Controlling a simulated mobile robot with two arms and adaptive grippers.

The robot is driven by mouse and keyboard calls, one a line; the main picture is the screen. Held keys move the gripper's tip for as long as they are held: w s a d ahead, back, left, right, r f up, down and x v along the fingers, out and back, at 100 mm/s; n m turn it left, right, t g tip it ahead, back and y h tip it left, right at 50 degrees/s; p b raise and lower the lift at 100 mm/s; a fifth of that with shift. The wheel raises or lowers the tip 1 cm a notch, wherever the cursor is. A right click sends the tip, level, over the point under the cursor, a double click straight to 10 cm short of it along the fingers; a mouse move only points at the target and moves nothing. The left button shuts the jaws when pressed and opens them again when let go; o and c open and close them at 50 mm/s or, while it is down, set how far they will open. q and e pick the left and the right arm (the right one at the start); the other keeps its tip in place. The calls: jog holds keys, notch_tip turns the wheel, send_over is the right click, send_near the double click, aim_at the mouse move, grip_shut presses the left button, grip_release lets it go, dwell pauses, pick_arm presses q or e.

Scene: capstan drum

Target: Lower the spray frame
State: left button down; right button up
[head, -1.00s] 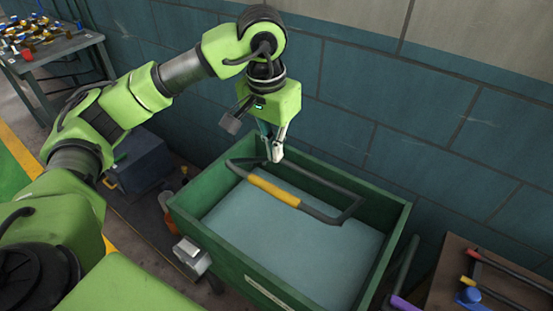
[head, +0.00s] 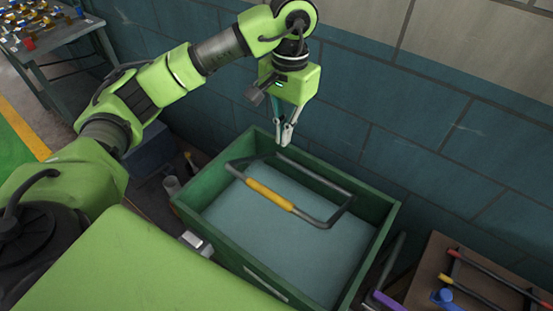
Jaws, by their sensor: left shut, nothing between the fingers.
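The spray frame appears as a dark tubular loop with a yellow grip (head: 270,194). It lies tilted inside the green tank (head: 374,262), over the pale blue-grey surface in it. Its far bar runs near the tank's back wall. My left gripper (head: 286,144) points down above the tank's back edge. It is shut and empty, close to the frame's far bar in the picture; I cannot tell whether it touches. My right gripper is not in view.
A blue block wall (head: 420,165) stands close behind the tank. At the lower right, a brown table (head: 425,290) holds handled tools. A cluttered workbench (head: 75,38) stands at the upper left. A metal box-like fitting (head: 196,242) is on the tank's near left side.

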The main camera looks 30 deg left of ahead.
pick_arm(q)
jog(key=s+f+p, duration=0.4)
jog(key=f+p, duration=0.1)
jog(key=f, duration=0.7)
jog(key=shift+a+f, duration=0.2)
jog(key=shift+f, duration=0.1)
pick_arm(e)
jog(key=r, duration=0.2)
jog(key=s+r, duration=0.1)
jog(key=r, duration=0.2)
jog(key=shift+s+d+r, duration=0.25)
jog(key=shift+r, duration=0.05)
